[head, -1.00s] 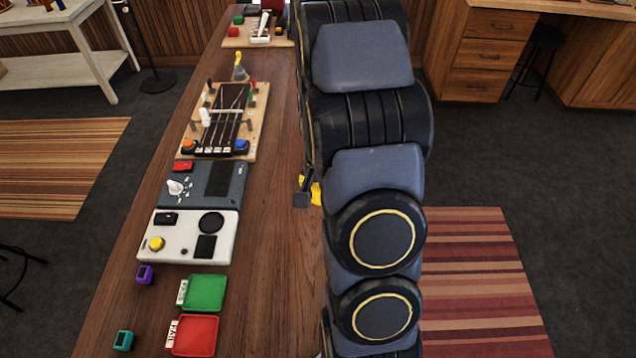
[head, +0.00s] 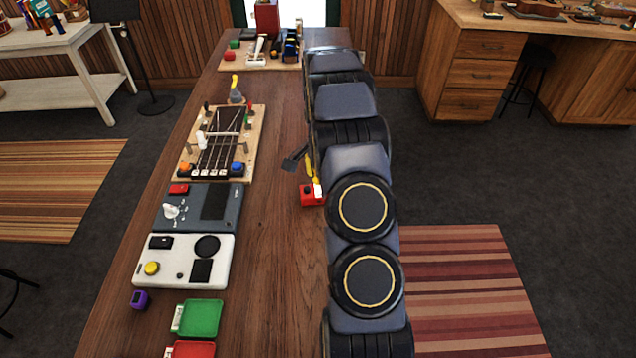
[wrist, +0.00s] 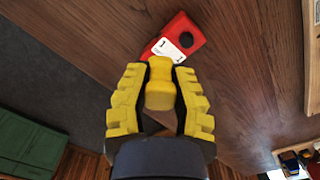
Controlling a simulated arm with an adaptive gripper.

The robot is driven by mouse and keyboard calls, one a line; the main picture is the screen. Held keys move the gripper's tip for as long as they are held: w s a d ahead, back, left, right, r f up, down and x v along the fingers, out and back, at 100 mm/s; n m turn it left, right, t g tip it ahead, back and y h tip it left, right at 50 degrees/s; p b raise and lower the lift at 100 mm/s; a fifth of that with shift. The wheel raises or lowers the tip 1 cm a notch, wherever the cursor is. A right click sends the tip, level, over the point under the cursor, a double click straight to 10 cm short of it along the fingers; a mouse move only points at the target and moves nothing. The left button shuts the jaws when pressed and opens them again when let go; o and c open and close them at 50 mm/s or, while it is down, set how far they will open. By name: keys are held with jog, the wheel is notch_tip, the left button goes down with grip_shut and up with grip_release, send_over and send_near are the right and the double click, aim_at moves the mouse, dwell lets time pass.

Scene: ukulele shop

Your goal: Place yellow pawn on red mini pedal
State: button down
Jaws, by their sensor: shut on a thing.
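The yellow pawn (wrist: 160,92) is clasped between the ridged yellow fingers of my gripper (wrist: 160,72) in the wrist view. Its rounded end points toward the red mini pedal (wrist: 183,32), which has a white label and a dark round knob. The pawn's end overlaps the pedal's near edge in that view; I cannot tell whether they touch. In the head view the red mini pedal (head: 309,197) sits on the wooden counter beside my arm, partly covered by it. My gripper (head: 309,165) is just above and behind it, mostly hidden by the arm.
A white pedal box (head: 180,272), a grey pedal box (head: 182,222) and a stringed wooden board (head: 190,165) line the counter's left side. Green (head: 203,318) and red (head: 192,349) trays lie near the front. The counter strip (head: 270,240) between them and my arm is clear.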

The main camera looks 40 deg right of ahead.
jog(key=shift+w+d+f, duration=0.25)
jog(key=shift+w+f, duration=0.05)
jog(key=shift+f, duration=0.2)
jog(key=shift+w+d+f, duration=0.3)
jog(key=shift+f, duration=0.25)
jog(key=shift+w+d+f, duration=0.25)
jog(key=shift+w+f, duration=0.05)
jog(key=shift+f, duration=1.6)
jog(key=c, duration=1)
grip_release()
jog(key=shift+f, duration=0.15)
jog(key=shift+c, duration=0.2)
